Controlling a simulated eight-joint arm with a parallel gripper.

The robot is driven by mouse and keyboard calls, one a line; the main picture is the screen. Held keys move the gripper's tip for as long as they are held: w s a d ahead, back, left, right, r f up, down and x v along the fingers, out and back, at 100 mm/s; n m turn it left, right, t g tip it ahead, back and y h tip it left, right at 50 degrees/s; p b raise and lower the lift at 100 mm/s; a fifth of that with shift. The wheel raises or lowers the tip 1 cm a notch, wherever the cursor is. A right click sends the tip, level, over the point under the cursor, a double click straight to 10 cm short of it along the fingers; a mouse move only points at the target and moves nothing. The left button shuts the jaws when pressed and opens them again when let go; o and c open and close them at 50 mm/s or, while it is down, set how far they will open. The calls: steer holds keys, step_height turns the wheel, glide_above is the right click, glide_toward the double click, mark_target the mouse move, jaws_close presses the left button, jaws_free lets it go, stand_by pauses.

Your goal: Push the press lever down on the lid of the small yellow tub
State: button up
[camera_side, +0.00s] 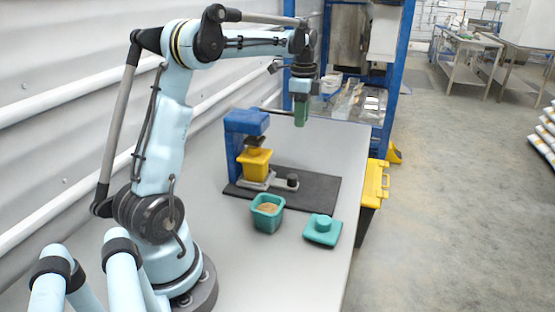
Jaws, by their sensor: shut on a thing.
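The small yellow tub (256,166) stands upright under a blue press (246,121) on a dark mat. A dark piece, which may be its lid or the press head, shows just above the tub. The press lever (272,111) is a thin dark rod reaching right from the press's upper part, close to level. My gripper (301,113) points down at the lever's outer end and is shut on it. A green part there hides the lever's tip and the exact contact.
A teal open tub (267,222) with brown contents stands in front of the dark mat (318,187). A teal lid (322,231) lies to its right. A yellow-topped box (376,181) is beside the table's right edge. The table's front is clear.

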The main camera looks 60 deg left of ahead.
steer(key=shift+f, duration=2)
steer(key=shift+w, duration=0.1)
steer(key=shift+r, duration=2.05)
steer(key=o, duration=0.6)
steer(key=shift+r, duration=3.5)
